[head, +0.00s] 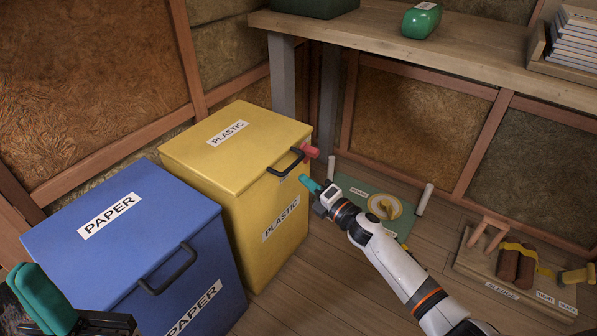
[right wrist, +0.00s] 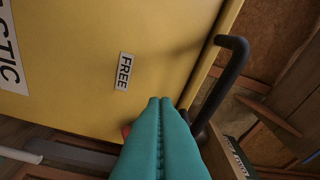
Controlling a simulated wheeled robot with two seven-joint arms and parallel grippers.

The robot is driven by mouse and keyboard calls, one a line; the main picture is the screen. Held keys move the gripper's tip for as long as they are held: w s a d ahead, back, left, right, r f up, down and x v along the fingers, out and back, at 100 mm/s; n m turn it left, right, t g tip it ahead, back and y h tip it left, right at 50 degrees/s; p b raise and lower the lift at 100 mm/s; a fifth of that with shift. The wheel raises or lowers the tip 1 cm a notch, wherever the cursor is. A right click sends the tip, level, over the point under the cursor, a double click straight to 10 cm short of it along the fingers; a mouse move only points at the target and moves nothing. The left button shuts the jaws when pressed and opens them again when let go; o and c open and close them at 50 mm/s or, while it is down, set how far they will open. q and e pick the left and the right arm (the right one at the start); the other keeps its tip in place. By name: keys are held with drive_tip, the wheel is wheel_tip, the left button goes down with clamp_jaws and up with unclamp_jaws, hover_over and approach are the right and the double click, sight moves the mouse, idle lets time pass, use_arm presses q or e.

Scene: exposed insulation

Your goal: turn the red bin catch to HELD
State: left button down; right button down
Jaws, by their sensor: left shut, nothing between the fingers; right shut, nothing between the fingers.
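The red catch (head: 310,151) sticks out at the upper right edge of the yellow PLASTIC bin (head: 228,160), beside its black handle (head: 285,161). In the right wrist view only a small red bit (right wrist: 126,131) shows past my fingers. A FREE label (right wrist: 124,72) is on the yellow face there; no HELD label is visible, and I cannot tell the catch's exact setting. My right gripper (head: 303,179) is shut and empty, its teal fingertips just below the catch; contact is unclear. My left gripper (head: 42,298) is shut and empty at the lower left.
The blue PAPER bin (head: 120,240) stands left of the yellow one. A workbench (head: 450,62) runs along the back. On the floor at right lie a green mat with a yellow roll (head: 384,206) and a wooden board (head: 500,276) with brown rolls.

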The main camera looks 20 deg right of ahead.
drive_tip(key=p+v, duration=0.1)
drive_tip(key=v, duration=0.4)
drive_tip(key=shift+s, duration=0.15)
idle(0.3)
